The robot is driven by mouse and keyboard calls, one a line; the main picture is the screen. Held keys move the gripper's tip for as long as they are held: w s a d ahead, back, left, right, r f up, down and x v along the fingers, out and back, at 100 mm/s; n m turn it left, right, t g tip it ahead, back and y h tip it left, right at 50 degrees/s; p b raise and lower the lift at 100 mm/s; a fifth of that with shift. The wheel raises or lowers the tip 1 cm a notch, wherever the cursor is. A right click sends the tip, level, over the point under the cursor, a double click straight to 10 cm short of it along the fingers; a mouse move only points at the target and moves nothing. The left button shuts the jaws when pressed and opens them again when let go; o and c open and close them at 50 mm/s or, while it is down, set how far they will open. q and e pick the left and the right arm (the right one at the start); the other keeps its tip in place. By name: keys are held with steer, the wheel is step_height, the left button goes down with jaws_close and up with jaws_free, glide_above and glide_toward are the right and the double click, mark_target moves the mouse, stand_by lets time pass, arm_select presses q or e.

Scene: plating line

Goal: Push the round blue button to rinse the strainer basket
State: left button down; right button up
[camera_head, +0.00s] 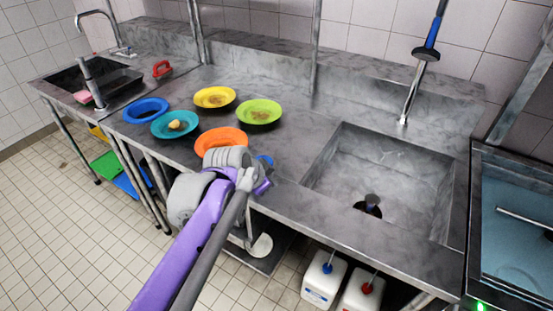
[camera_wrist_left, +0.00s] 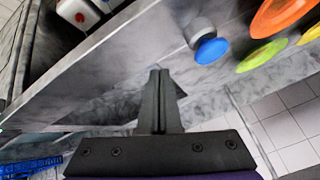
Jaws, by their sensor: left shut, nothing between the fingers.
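The round blue button (camera_wrist_left: 211,50) on a grey base shows in the left wrist view, right of and beyond my left gripper (camera_wrist_left: 160,76). The gripper's fingers are shut together, empty and apart from the button. In the head view a blue edge of the button (camera_head: 265,159) shows beside my left wrist, near the counter's front edge; my arm hides most of it and the fingertips. A dark round piece with a grey top, perhaps the strainer basket (camera_head: 367,206), sits at the drain in the right sink (camera_head: 330,178). My right gripper is in neither view.
Yellow (camera_head: 215,97), green (camera_head: 259,111), teal (camera_head: 175,123), blue (camera_head: 146,110) and orange (camera_head: 220,140) plates lie on the steel counter (camera_head: 290,135). A spray hose (camera_head: 428,50) hangs over the right sink. White canisters (camera_head: 323,281) stand under the counter.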

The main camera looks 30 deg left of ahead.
arm_select(q)
steer(key=w+a+r+m+t+p, duration=0.1)
steer(key=w+a+r+m, duration=0.2)
steer(key=w+a+r, duration=0.5)
steer(key=shift+w+t+y+p, duration=0.3)
steer(key=shift+w+p, duration=0.05)
steer(key=shift+w, duration=0.25)
steer(key=shift+f, duration=0.1)
steer(key=b, duration=0.5)
glide_above(265, 157)
steer(key=s, duration=0.3)
step_height(265, 157, down, 6)
steer(key=shift+s+f, duration=0.15)
steer(key=shift+f, duration=0.1)
steer(key=shift+f+b, duration=0.6)
steer(key=shift+f, duration=0.5)
steer(key=shift+f, duration=0.4)
